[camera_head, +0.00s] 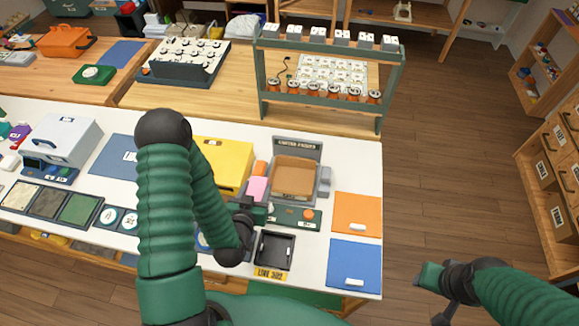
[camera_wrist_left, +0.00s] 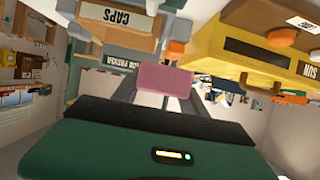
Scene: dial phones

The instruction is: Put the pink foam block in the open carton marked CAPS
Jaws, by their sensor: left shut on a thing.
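The pink foam block (camera_head: 256,189) is above the white table, just left of the open brown carton (camera_head: 293,180). My left gripper (camera_head: 253,202) is shut on the block, which shows between its fingers in the left wrist view (camera_wrist_left: 164,79). The carton also shows in the left wrist view, where its front reads CAPS (camera_wrist_left: 121,16); its visible inside looks empty in the head view. The gripper and block are beside the carton, not over it. My right gripper (camera_head: 434,296) hangs at lower right over the floor; its jaw opening is unclear.
The carton sits in a grey holder with a sign behind it (camera_head: 297,146). A yellow box (camera_head: 225,160) and an orange block (camera_head: 260,168) stand to the left. A black tray (camera_head: 275,249) is in front. Orange (camera_head: 357,208) and blue (camera_head: 353,260) panels lie right.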

